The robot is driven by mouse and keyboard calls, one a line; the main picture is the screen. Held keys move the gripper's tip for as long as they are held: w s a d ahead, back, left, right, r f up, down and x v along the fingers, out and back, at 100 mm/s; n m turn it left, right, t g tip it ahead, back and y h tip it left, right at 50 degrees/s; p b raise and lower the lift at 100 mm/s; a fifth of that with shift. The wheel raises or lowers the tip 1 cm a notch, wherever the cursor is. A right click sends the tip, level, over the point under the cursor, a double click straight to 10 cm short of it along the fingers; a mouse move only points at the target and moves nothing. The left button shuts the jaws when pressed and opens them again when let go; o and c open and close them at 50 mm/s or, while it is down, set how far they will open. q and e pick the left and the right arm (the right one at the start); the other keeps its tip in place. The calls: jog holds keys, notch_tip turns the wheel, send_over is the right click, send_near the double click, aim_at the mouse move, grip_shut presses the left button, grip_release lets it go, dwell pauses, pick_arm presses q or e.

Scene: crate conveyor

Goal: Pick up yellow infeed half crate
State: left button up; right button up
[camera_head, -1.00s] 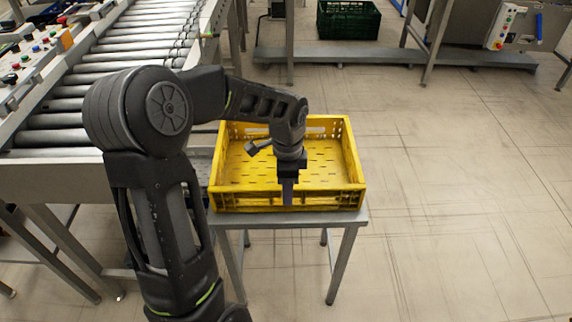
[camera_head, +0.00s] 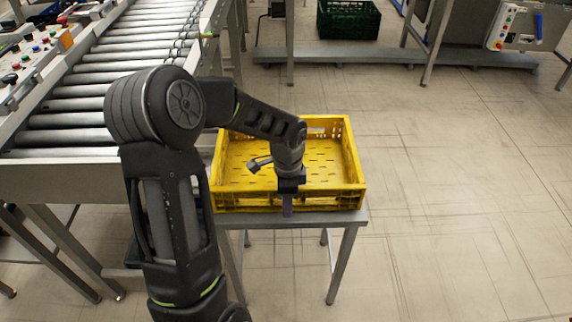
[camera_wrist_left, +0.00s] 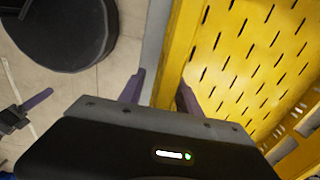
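The yellow crate (camera_head: 353,165) sits upright and empty on a small metal stand (camera_head: 340,217) beside the roller conveyor. My left gripper (camera_head: 288,209) points down at the middle of the crate's near wall. In the left wrist view, the left gripper (camera_wrist_left: 160,93) has its two fingers apart, with the crate's wall (camera_wrist_left: 176,62) between them; one finger is outside and the other inside. Whether either finger touches the wall cannot be told. What looks like my right gripper (camera_wrist_left: 36,100) shows at the left edge of that view, away from the crate; its opening is unclear.
The roller conveyor (camera_head: 75,118) runs along the left, close to the crate. A control panel with buttons (camera_head: 30,65) is beside it. A dark green crate (camera_head: 348,20) lies at the back. The floor to the right is clear.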

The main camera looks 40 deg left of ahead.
pick_arm(q)
jog(key=shift+c, duration=0.3)
grip_shut()
jog(key=shift+w, duration=0.1)
dwell(1.0)
